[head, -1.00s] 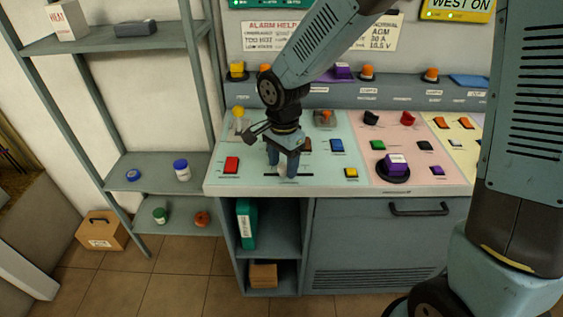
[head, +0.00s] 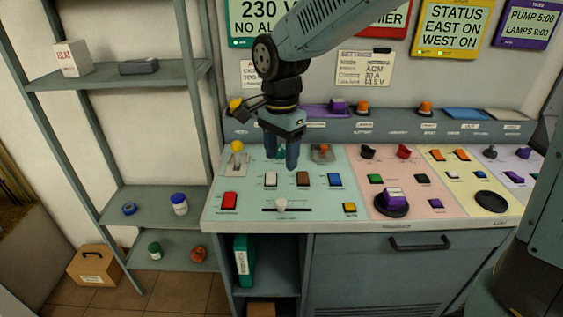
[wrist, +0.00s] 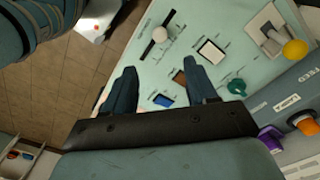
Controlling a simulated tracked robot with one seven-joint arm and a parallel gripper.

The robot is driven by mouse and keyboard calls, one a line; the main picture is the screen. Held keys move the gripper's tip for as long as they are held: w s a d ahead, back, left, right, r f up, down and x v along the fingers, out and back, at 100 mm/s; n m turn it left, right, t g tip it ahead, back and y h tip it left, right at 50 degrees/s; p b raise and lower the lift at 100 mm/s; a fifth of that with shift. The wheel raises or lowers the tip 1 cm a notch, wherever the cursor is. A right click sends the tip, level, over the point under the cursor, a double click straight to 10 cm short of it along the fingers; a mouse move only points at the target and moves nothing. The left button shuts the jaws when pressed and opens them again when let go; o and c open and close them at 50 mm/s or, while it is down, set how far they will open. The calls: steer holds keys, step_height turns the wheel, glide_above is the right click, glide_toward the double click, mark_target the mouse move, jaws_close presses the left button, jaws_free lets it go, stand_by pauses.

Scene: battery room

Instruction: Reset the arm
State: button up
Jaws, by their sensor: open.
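My gripper (head: 281,166) is open and empty. In the head view it hangs fingers-down above the pale green panel (head: 320,207) at the left of the console. In the wrist view my gripper (wrist: 162,88) has its two fingers well apart, with a blue button (wrist: 163,100) and a brown button (wrist: 180,77) on the panel beyond and between them. A white button (head: 271,180) and a brown button (head: 303,179) lie beneath the fingers. My arm comes down from the upper right.
A purple block sits on a dark round pad (head: 379,206) to the right. Grey shelves (head: 150,207) stand left of the console. The air above the panel's front is clear.

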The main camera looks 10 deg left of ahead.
steer(key=shift+r, duration=0.1)
steer(key=s+d+r+n+t, duration=0.15)
steer(key=d+r, duration=0.25)
steer(key=d, duration=0.5)
steer(key=d+r+n+t, duration=0.1)
steer(key=d+r+n, duration=0.15)
steer(key=d, duration=0.65)
steer(key=s+d+r+n+t, duration=0.3)
steer(key=s+d, duration=0.6)
steer(key=d, duration=0.5)
steer(key=shift+s, duration=0.15)
stand_by(1.6)
